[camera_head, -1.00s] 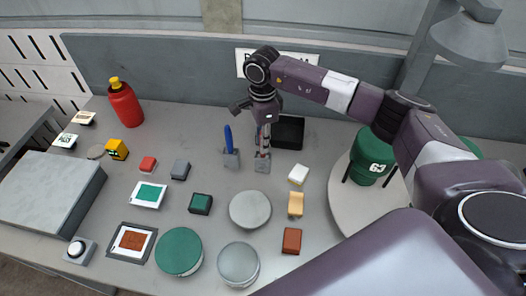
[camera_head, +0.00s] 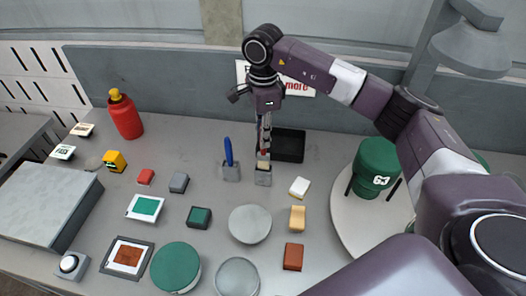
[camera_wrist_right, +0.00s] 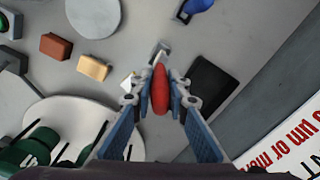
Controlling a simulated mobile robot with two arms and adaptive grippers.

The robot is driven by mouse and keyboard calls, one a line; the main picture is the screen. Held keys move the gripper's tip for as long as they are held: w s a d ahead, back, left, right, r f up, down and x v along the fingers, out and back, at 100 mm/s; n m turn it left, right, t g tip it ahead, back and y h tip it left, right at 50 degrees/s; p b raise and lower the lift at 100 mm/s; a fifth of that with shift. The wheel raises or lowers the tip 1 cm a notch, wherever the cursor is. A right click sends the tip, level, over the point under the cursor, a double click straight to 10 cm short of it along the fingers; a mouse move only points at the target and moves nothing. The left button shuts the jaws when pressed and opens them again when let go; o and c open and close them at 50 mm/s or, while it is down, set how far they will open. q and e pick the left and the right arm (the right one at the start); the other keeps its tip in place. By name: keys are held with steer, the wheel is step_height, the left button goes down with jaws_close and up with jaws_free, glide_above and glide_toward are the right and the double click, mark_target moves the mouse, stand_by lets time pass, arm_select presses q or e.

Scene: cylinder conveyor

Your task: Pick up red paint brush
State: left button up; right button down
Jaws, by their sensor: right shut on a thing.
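My right gripper (camera_head: 264,128) is shut on the red paint brush (camera_wrist_right: 160,88) and points straight down. In the right wrist view the red handle sits between the two fingers of the gripper (camera_wrist_right: 160,100). The brush is upright over its small grey holder (camera_head: 263,177); a pale lower part shows at the holder's top. I cannot tell whether its tip is clear of the holder. A blue paint brush (camera_head: 228,150) stands in a second grey holder (camera_head: 231,173) just to the left. My left gripper is not in view.
A black tray (camera_head: 290,145) lies behind the holders, near the back wall. A white block (camera_head: 299,187), a tan block (camera_head: 297,218) and a grey disc (camera_head: 249,224) lie in front. A round white table (camera_head: 345,215) with a green container (camera_head: 375,165) stands at the right.

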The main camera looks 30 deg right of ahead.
step_height(320, 180, up, 12)
steer(key=shift+f+b, duration=0.1)
steer(key=shift+b, duration=0.9)
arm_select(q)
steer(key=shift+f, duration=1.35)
arm_select(e)
steer(key=shift+r, duration=0.6)
